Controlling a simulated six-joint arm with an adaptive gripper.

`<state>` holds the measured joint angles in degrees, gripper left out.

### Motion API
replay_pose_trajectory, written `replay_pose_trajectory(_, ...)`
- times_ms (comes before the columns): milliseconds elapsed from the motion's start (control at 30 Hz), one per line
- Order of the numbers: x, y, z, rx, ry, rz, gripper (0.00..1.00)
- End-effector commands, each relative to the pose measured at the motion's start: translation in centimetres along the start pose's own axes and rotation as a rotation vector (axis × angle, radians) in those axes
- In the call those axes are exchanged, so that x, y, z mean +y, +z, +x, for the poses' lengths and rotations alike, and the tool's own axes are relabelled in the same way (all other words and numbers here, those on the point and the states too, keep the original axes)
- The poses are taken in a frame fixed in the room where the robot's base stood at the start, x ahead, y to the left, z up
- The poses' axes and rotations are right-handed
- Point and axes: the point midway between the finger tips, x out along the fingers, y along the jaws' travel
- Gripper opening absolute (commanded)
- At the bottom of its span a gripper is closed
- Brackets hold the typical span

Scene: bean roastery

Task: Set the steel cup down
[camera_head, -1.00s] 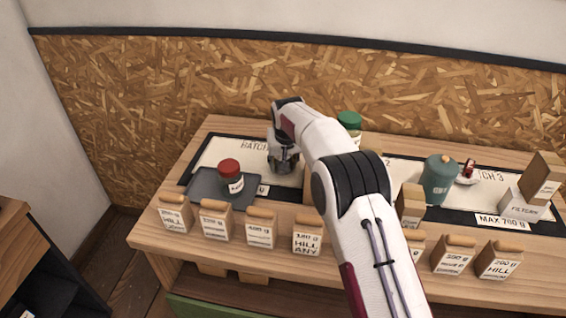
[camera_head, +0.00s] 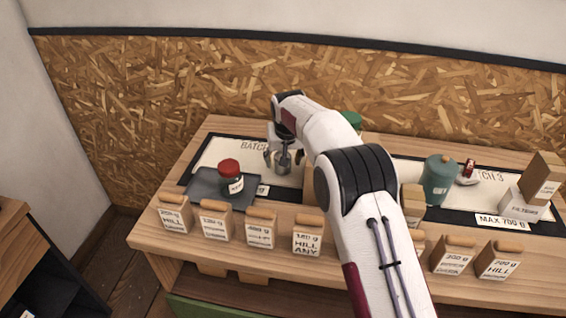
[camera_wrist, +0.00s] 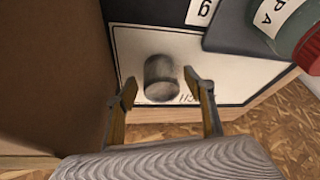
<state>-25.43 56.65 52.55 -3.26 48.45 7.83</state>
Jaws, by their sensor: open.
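The steel cup (camera_wrist: 161,78) stands on the white batch mat (camera_wrist: 240,77) in the wrist view, between the two spread fingers of my gripper (camera_wrist: 158,92). A gap shows on each side of the cup, so neither finger appears to touch it. In the head view the cup (camera_head: 283,163) is a small grey shape under my open gripper (camera_head: 284,158), at the left batch area of the bench. Part of it is hidden by the gripper.
A dark tray (camera_head: 206,190) with a red-lidded jar (camera_head: 230,178) is left of the cup. Several paper bags line the bench's front edge. A brown surface (camera_wrist: 50,70) is close on the left in the wrist view. A teal canister (camera_head: 438,180) stands farther right.

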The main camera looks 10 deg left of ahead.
Motion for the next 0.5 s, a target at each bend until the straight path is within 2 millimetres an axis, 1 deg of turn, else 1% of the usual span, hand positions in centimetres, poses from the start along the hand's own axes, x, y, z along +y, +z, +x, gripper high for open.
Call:
replay_pose_trajectory(33, 0.0, -0.1, -0.7, 0.002, 0.0, 0.0, 0.53)
replay_pose_trajectory(500, 0.0, 0.0, -6.6, 0.001, 0.0, 0.0, 0.53)
